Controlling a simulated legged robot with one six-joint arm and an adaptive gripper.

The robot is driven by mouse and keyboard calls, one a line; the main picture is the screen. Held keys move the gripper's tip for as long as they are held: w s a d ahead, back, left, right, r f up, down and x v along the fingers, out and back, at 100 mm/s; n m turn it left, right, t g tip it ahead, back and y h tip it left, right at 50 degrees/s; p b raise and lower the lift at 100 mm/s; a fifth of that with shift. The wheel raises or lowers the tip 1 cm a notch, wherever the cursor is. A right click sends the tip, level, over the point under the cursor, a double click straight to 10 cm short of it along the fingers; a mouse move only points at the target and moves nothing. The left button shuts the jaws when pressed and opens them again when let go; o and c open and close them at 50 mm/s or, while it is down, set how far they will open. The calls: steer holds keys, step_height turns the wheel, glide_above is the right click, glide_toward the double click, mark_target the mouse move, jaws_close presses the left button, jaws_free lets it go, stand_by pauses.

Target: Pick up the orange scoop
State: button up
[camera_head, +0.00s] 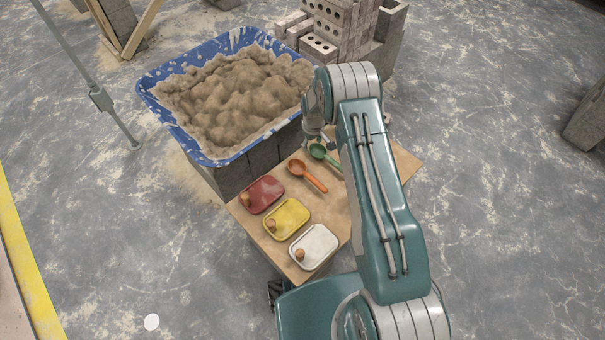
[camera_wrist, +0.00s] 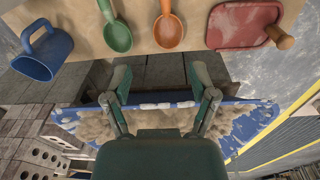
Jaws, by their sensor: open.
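The orange scoop (camera_head: 307,175) lies on a wooden board (camera_head: 247,222), between a green scoop (camera_head: 324,154) and a red tray (camera_head: 264,194). In the wrist view the orange scoop (camera_wrist: 168,30) shows at the top, its bowl toward my gripper and its handle cut off by the frame edge. My gripper (camera_wrist: 160,84) is open and empty, with its fingers spread apart. The fingers are apart from the scoop and overlap the grey blocks and the blue tub's rim in that view. In the head view my arm hides part of the board and most of the gripper.
A blue tub (camera_head: 225,163) of sandy mortar stands on grey blocks beside the board. A yellow tray (camera_head: 286,219) and a white tray (camera_head: 314,247) lie near the red one. Bricks (camera_head: 345,25) are stacked behind.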

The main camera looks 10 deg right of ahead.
step_height(320, 180, down, 10)
steer(key=s, duration=0.2)
glide_above(313, 179)
steer(key=shift+n+g, duration=0.3)
steer(key=shift+n, duration=0.1)
steer(key=f, duration=0.5)
steer(key=shift+a+f, duration=0.15)
steer(key=shift+a, duration=0.15)
steer(key=shift+d+f, duration=0.2)
steer(key=shift+f, duration=1.15)
steer(key=shift+d+f, duration=0.15)
steer(key=shift+f, duration=1.15)
jaws_close()
